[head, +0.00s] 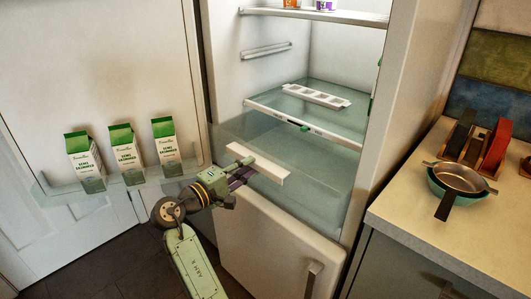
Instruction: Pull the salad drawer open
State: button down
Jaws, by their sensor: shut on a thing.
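The salad drawer (323,190) is the clear bin at the bottom of the open fridge, with a white handle strip (268,168) along its front. The drawer front appears to stand forward of the shelf above it. My gripper (246,170) is at the left part of the white strip and is shut on it. The fingertips are small in this view, and their exact contact with the strip is partly hidden by the gripper body.
The open fridge door (95,60) at left holds three milk cartons (127,153) in its clear rack. At right, a counter (405,200) carries a pan (461,178) and a bowl.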

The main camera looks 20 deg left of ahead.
jog(key=v, duration=0.5)
jog(key=shift+s+a+f+p, duration=0.1)
jog(key=shift+s+f+p, duration=0.2)
jog(key=shift+s, duration=0.05)
jog(key=c, duration=1.5)
grip_release()
jog(key=shift+w, duration=0.1)
jog(key=shift+r, duration=0.1)
jog(key=v, duration=1.2)
jog(key=shift+r, duration=0.1)
